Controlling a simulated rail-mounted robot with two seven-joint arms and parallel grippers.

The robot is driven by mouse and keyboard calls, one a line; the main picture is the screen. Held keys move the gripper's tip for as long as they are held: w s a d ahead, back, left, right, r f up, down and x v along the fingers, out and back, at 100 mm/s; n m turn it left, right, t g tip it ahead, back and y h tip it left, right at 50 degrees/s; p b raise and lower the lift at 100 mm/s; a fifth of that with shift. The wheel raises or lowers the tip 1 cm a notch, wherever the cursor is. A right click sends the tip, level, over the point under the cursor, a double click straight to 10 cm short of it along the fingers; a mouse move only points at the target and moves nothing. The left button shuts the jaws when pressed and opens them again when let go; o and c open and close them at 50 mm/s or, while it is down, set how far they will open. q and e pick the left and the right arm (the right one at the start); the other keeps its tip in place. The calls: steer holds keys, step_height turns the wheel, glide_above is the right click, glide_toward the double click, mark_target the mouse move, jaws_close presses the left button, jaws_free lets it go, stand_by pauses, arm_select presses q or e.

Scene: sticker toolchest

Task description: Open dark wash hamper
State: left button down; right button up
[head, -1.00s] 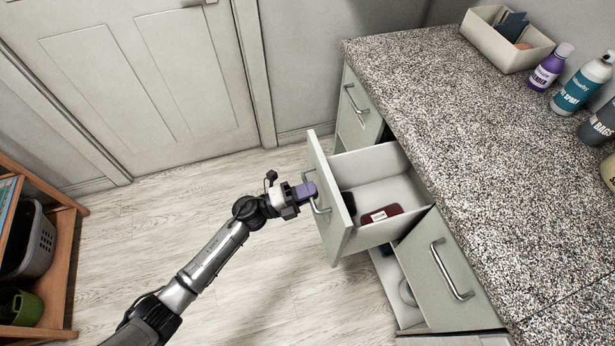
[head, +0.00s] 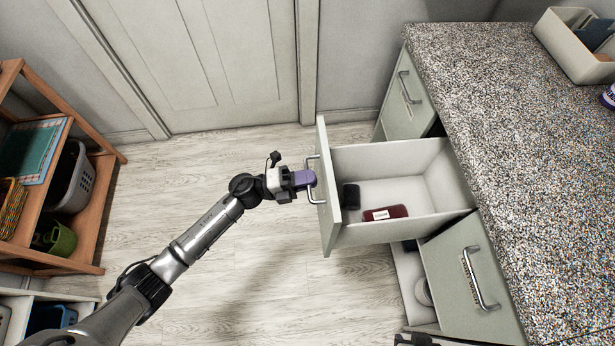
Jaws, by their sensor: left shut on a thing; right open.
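My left gripper (head: 303,180) is shut on the bar handle (head: 313,181) of a pulled-out drawer, with its purple fingers at the bar. The drawer's pale grey-green front (head: 326,222) faces left. Inside it lie a black box (head: 351,196) and a dark red item with a white label (head: 384,213). Below and to the right, a lower unit with a bar handle (head: 480,280) and a small label (head: 468,276) stands partly open. I cannot read the label, and no front is clearly marked as the dark wash hamper.
The speckled countertop (head: 510,150) fills the right side, with a cream bin (head: 562,50) at the back. Another labelled front (head: 405,98) stands behind the drawer. A wooden shelf (head: 85,258) is at the left. The floor (head: 250,270) between is clear.

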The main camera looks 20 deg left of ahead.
arm_select(q)
steer(key=c, duration=1.2)
jaws_free()
steer(key=b+v, duration=0.2)
steer(key=v, duration=1.2)
steer(key=shift+w, duration=0.1)
